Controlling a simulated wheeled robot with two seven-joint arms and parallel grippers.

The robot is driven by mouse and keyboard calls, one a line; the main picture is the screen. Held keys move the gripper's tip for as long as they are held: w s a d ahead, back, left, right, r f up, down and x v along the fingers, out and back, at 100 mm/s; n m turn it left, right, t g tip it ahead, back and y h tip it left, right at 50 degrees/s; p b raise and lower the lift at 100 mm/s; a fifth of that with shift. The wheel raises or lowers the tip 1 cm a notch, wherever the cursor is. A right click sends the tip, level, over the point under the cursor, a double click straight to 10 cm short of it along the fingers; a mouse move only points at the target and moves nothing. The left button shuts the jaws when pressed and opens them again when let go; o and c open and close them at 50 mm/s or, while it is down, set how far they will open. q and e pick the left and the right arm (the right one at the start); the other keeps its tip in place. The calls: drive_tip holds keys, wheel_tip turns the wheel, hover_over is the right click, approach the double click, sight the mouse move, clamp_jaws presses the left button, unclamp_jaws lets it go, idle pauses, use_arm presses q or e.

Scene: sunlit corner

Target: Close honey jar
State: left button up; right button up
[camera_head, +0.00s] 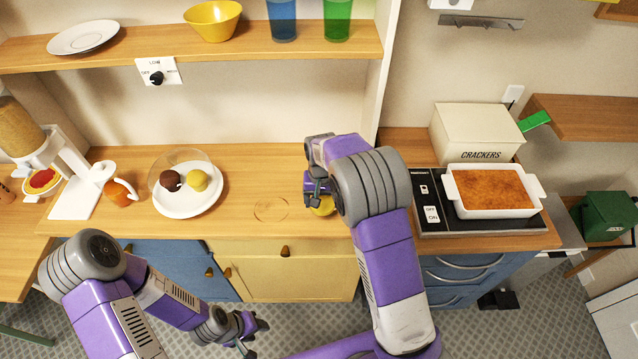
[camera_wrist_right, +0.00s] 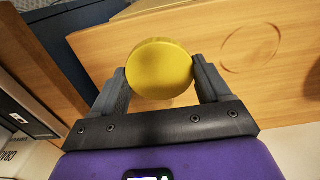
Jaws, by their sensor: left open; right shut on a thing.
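My right gripper (camera_head: 318,195) is low over the counter near its front edge, shut on a round yellow piece (camera_head: 323,208). In the right wrist view, this yellow piece (camera_wrist_right: 161,68) sits between the two fingers (camera_wrist_right: 161,88), with its flat round face toward the camera. It looks like the honey jar or its lid; I cannot tell which, as the gripper and the face hide what is beneath. My left gripper (camera_head: 254,335) is open and empty, low in front of the cabinets and apart from the counter.
A faint ring (camera_head: 271,209) marks the counter left of my right gripper. A white plate (camera_head: 187,203) with two round sweets under a clear dome stands further left. A stove (camera_head: 485,222) with a white baking dish (camera_head: 458,206) and a crackers box (camera_head: 462,131) are at right.

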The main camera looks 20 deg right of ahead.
drive_tip(key=s+f+n+b, duration=0.3)
drive_tip(key=s+f, duration=0.3)
drive_tip(key=s, duration=0.5)
drive_tip(key=shift+d+b, duration=0.15)
drive_tip(key=shift+b, duration=0.65)
drive_tip(key=shift+d, duration=0.1)
